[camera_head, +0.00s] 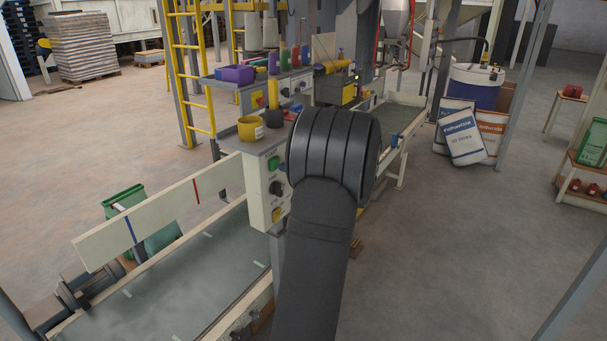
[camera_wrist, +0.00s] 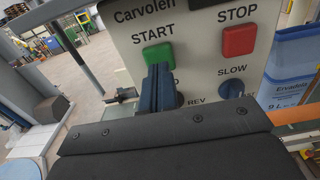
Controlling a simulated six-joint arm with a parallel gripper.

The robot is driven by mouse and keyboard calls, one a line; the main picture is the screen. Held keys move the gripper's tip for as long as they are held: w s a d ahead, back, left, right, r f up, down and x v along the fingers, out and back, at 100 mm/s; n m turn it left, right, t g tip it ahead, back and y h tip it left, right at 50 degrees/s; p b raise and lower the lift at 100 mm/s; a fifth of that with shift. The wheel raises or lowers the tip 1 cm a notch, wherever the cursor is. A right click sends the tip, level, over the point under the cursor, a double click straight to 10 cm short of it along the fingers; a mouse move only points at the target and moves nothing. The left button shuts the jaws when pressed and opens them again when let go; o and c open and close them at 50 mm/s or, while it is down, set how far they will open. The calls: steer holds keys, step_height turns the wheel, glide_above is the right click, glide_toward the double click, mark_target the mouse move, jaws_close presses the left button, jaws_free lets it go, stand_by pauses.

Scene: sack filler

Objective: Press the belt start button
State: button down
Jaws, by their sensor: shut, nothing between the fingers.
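The green START button (camera_wrist: 157,55) is on a pale control panel (camera_wrist: 205,65), upper left of centre in the wrist view. My gripper (camera_wrist: 158,70) is shut and empty; its dark fingertips overlap the button's lower edge in the picture. I cannot tell whether they touch it. The red STOP button (camera_wrist: 238,40) is to the right of the green one. In the head view the control box (camera_head: 258,195) shows a green button (camera_head: 274,162) on its face, just left of my arm.
Below the buttons is a dark knob (camera_wrist: 232,88) under the word SLOW. Another knob, by REV, is partly hidden behind my fingers. A yellow pot (camera_head: 250,128) stands on the box. The conveyor belt (camera_head: 185,280) runs beside it, with a pale guard board (camera_head: 160,208).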

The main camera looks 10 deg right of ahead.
mark_target(276, 164)
steer(key=shift+w+a, duration=0.45)
steer(key=shift+x, duration=1)
steer(key=shift+r, duration=0.15)
steer(key=v, duration=1.4)
steer(key=shift+s+d, duration=0.25)
steer(key=shift+d, duration=0.05)
stand_by(4.7)
